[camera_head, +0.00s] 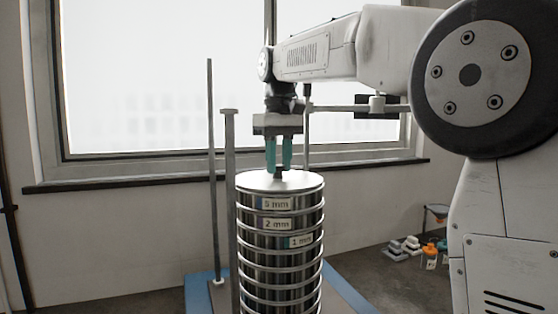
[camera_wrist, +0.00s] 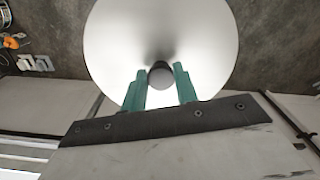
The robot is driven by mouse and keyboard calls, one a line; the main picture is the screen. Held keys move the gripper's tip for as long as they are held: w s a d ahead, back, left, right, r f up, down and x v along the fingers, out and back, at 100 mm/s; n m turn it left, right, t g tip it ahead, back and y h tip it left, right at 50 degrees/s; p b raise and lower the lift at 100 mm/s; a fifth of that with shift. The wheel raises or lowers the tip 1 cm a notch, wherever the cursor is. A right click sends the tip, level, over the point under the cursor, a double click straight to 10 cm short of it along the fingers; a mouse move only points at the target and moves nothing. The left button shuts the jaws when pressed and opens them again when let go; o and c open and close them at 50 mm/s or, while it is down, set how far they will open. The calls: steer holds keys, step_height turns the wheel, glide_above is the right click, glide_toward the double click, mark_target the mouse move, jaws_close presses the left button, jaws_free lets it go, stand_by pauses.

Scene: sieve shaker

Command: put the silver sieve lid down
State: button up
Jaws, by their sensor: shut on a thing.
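The silver sieve lid (camera_head: 300,182) is a round disc with a dark knob at its centre. In the head view it sits level on or just above the top sieve of the stack, and I cannot make out a gap. In the wrist view the lid (camera_wrist: 205,35) fills the upper middle. My gripper (camera_head: 279,168) points straight down over the lid, its teal fingers shut on the knob. In the wrist view the fingertips (camera_wrist: 161,75) stand on both sides of the knob. The sieve stack (camera_head: 280,245) is upright, with labels 5 mm, 2 mm and 1 mm.
The stack stands over a blue-edged base (camera_head: 198,295). A window (camera_head: 150,80) is behind. Small grey and orange items (camera_head: 430,252) lie on the floor at the right.

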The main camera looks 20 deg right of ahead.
mark_target(279, 165)
steer(key=o, duration=1.1)
steer(key=shift+f, duration=0.1)
steer(key=shift+c, duration=0.2)
step_height(279, 165, up, 12)
steer(key=s+d+f+m, duration=0.1)
steer(key=s+f, duration=1.5)
steer(key=f, duration=0.1)
steer(key=s+d+f+m+t, duration=0.1)
steer(key=s+d+f+m, duration=0.1)
steer(key=s+f, duration=1.5)
steer(key=shift+m, duration=0.3)
